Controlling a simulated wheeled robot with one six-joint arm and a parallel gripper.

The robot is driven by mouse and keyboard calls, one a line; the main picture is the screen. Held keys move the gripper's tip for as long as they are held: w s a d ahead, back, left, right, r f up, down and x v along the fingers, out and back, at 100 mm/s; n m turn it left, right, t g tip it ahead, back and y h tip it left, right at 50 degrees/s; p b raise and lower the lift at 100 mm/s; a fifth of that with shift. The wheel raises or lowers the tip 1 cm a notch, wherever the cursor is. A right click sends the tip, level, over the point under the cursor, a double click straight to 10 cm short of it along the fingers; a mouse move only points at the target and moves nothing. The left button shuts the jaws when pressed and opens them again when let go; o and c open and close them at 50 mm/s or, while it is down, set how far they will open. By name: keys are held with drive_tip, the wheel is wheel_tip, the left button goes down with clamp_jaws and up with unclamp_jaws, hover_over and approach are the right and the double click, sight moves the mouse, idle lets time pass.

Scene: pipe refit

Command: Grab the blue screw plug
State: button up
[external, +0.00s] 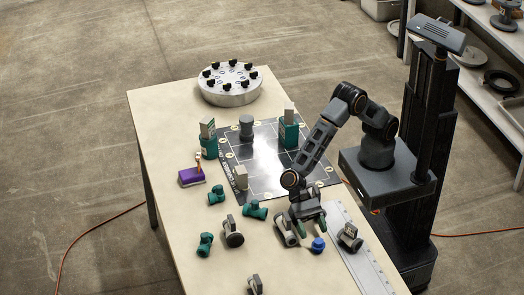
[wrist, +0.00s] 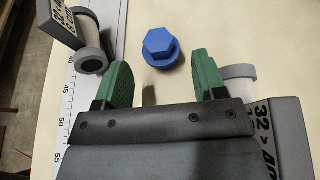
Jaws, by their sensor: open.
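The blue screw plug (wrist: 159,46) has a hexagonal head on a round flange and sits on the table. In the wrist view it lies just beyond my fingertips, roughly centred between them. In the external view the plug (external: 318,244) shows at the near right, beside my gripper (external: 312,228). My gripper (wrist: 158,78) is open, with its two green fingers apart and nothing between them. The fingers appear low over the table; I cannot tell their exact height.
A grey fitting (wrist: 90,50) stands left of the plug, by the ruler (wrist: 80,100). Another fitting (wrist: 240,75) is close to my right finger. Green fittings (external: 255,209), a purple block (external: 192,176) and a round flange (external: 230,85) are further off. Bare table (wrist: 230,25) lies beyond the plug.

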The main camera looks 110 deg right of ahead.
sight(317, 238)
drive_tip(key=shift+x, duration=2.65)
drive_tip(key=shift+c, duration=0.3)
drive_tip(key=c, duration=0.7)
drive_tip(key=shift+o, duration=0.2)
drive_tip(key=shift+r, duration=0.1)
